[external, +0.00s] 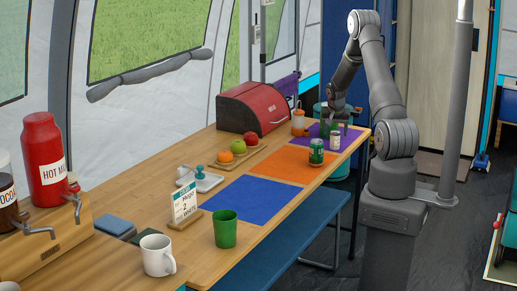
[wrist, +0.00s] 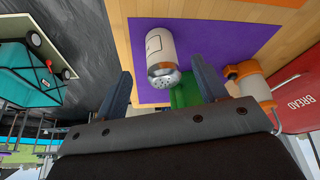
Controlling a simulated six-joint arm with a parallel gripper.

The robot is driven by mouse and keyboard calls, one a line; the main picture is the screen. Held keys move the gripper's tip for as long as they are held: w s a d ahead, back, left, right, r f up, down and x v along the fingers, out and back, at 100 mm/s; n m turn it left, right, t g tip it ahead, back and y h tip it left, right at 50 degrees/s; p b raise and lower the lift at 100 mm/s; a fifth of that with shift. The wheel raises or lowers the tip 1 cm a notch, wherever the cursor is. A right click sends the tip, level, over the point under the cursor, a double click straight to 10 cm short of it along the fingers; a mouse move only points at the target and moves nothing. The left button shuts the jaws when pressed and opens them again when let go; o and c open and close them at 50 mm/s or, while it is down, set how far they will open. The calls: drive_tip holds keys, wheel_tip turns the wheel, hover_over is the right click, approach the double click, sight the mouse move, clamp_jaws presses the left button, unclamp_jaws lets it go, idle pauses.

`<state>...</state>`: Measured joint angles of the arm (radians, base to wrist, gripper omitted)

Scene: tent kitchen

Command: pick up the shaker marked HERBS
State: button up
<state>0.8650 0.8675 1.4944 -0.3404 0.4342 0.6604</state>
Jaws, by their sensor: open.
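A white shaker (external: 335,140) with a pale label stands on the purple mat (external: 352,136). In the wrist view the shaker (wrist: 159,44) shows its perforated silver top, beyond the fingertips. I cannot read its label. A green item (external: 329,127) is partly hidden under my gripper; it also shows between the fingers in the wrist view (wrist: 184,95), with no readable marking. My gripper (external: 336,113) is open above the purple mat, its fingers apart on either side of the green item in the wrist view (wrist: 163,82). I cannot tell whether it touches anything.
A green can (external: 316,152) stands on the orange mat (external: 290,164), near the white shaker. The blue mat (external: 249,198) is bare. The table edge is close on the right.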

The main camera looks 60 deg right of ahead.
sight(325, 136)
drive_tip(key=shift+d+x, duration=0.2)
drive_tip(key=shift+x, duration=1.3)
drive_tip(key=shift+d+x, duration=0.2)
drive_tip(key=shift+x, duration=1.3)
drive_tip(key=shift+w+r, duration=0.2)
drive_tip(key=shift+r, duration=0.05)
drive_tip(key=c, duration=1.1)
